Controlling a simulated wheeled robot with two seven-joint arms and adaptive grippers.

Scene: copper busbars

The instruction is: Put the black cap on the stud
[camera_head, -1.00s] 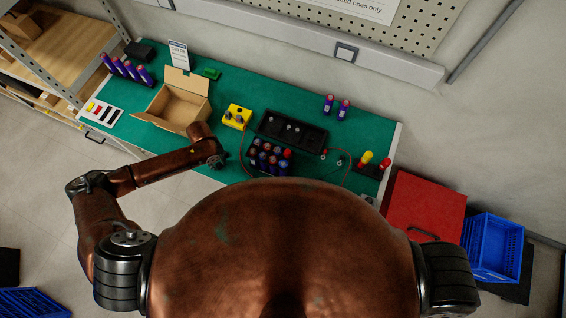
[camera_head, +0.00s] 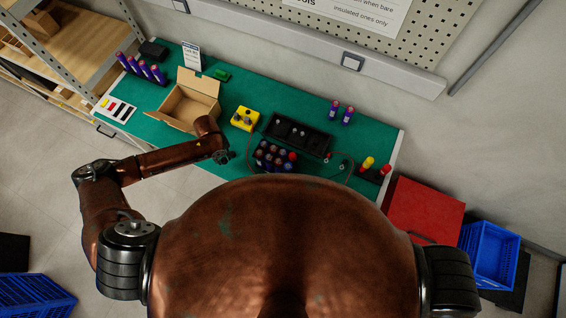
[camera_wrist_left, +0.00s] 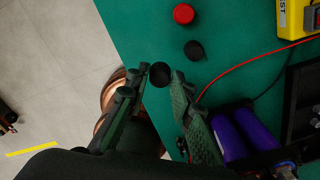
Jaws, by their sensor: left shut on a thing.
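My left gripper (camera_head: 224,157) is over the front edge of the green bench, in front of the yellow tester. In the left wrist view my left gripper (camera_wrist_left: 160,84) has its fingers closed on a small black cap (camera_wrist_left: 160,73), which shows as a dark round cup between the fingertips. A second black cap (camera_wrist_left: 194,50) and a red cap (camera_wrist_left: 184,14) stand apart on the green mat (camera_wrist_left: 140,30). A black tray (camera_head: 284,121) on the bench holds small light round fittings; I cannot tell which is the stud. My right gripper is not in view.
A yellow tester (camera_head: 245,118) with black knobs stands behind my left gripper. An open cardboard box (camera_head: 205,85) is to its left. Several purple-sleeved pieces (camera_head: 272,157) stand in front of the tray. A red lead crosses the mat. A red cabinet (camera_head: 425,210) stands right of the bench.

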